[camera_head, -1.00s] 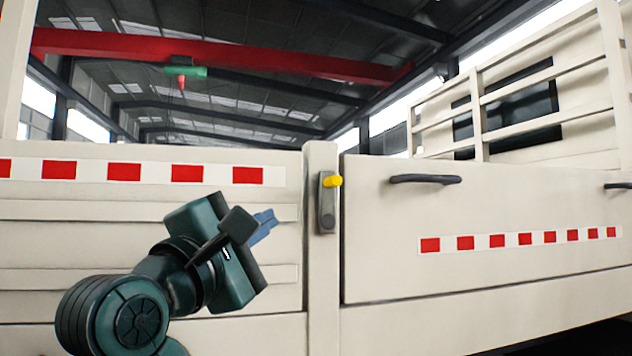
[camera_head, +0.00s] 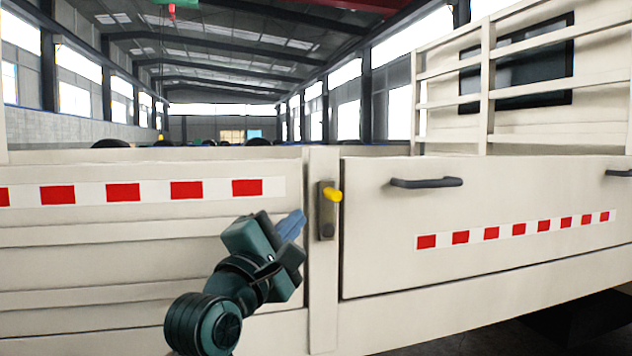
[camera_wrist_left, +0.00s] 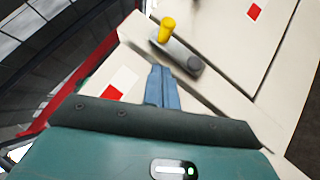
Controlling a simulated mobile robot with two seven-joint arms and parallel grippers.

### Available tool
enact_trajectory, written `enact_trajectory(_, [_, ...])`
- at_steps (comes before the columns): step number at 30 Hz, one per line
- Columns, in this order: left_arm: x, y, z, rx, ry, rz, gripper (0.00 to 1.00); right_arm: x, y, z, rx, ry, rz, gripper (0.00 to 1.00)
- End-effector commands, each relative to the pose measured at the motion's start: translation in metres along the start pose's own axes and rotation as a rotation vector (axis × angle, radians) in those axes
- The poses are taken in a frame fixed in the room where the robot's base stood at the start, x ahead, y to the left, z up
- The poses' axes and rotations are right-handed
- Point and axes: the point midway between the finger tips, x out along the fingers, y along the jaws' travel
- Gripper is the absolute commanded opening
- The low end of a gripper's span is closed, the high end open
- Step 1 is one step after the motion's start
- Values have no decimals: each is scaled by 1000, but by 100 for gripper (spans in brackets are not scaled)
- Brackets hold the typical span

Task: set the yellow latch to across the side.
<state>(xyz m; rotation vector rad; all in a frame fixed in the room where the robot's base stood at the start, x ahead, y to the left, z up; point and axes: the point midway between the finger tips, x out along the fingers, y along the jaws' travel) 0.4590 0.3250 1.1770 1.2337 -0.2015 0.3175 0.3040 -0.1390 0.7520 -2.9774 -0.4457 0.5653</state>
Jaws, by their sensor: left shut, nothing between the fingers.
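The yellow latch (camera_head: 333,195) is a short knob at the top of a grey latch plate (camera_head: 327,228) on the cream post between two side panels. In the head view it points right and slightly toward me. It also shows in the left wrist view (camera_wrist_left: 167,29), standing out from the plate beyond the fingertips. My left gripper (camera_head: 297,219) has its blue fingers shut and empty. It is just left of the plate, a little below the knob's height, and appears apart from it. Its fingers also show in the left wrist view (camera_wrist_left: 160,70). My right gripper is not in view.
The right side panel (camera_head: 380,250) has a dark handle (camera_head: 426,183) and a red-and-white strip. The left panel (camera_head: 100,255) has a similar strip (camera_head: 154,191) and raised ribs. A slatted rack (camera_head: 487,90) rises at the upper right. Open space lies above the left panel.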

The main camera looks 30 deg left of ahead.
Motion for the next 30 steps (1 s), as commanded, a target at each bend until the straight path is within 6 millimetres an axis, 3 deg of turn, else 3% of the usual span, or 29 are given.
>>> enact_trajectory(1, [7, 4, 2, -1, 1, -5, 0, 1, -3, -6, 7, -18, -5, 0])
enact_trajectory(11, [31, 0, 27, 0, -1, 0, 0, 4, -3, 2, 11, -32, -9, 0])
enact_trajectory(25, [34, 0, 28, 3, 1, -3, 0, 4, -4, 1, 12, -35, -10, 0])
enact_trajectory(30, [44, -1, 30, 20, 1, -23, 0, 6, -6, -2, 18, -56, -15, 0])
